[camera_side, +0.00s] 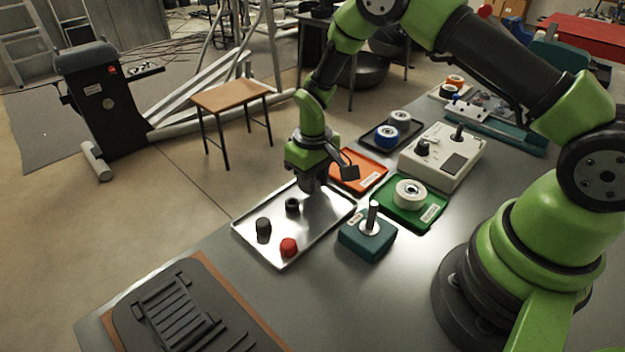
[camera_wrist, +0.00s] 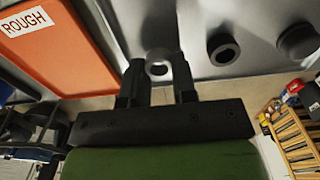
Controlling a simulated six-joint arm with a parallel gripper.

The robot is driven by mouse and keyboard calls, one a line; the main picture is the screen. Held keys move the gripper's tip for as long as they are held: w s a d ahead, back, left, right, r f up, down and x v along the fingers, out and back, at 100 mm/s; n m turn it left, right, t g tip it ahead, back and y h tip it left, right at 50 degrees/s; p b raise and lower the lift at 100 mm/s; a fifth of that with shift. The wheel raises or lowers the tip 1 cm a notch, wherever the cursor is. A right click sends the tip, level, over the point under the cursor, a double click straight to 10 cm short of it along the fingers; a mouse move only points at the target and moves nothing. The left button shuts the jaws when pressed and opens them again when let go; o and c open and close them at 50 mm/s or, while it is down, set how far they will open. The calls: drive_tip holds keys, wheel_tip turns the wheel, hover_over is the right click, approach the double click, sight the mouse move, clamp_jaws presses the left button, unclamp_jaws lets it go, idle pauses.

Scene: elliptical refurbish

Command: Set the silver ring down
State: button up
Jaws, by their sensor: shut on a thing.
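My gripper (camera_side: 309,186) points down over the far end of the metal tray (camera_side: 327,222), close to the orange tray. In the wrist view, my gripper (camera_wrist: 158,76) is shut on the silver ring (camera_wrist: 158,54), which sits between the two fingertips with its hole visible. In the side view the ring cannot be made out at the fingertips. I cannot tell whether it touches the tray.
A black ring (camera_side: 292,205), a dark cylinder (camera_side: 263,225) and a red part (camera_side: 288,246) stand on the metal tray. The orange tray (camera_wrist: 60,45) reads ROUGH. A green tray (camera_side: 430,216) and a teal block with a post (camera_side: 367,240) are to the right.

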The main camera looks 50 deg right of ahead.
drive_tip(key=shift+f, duration=0.2)
drive_tip(key=shift+f, duration=0.15)
drive_tip(key=o, duration=0.6)
drive_tip(key=shift+o, duration=0.2)
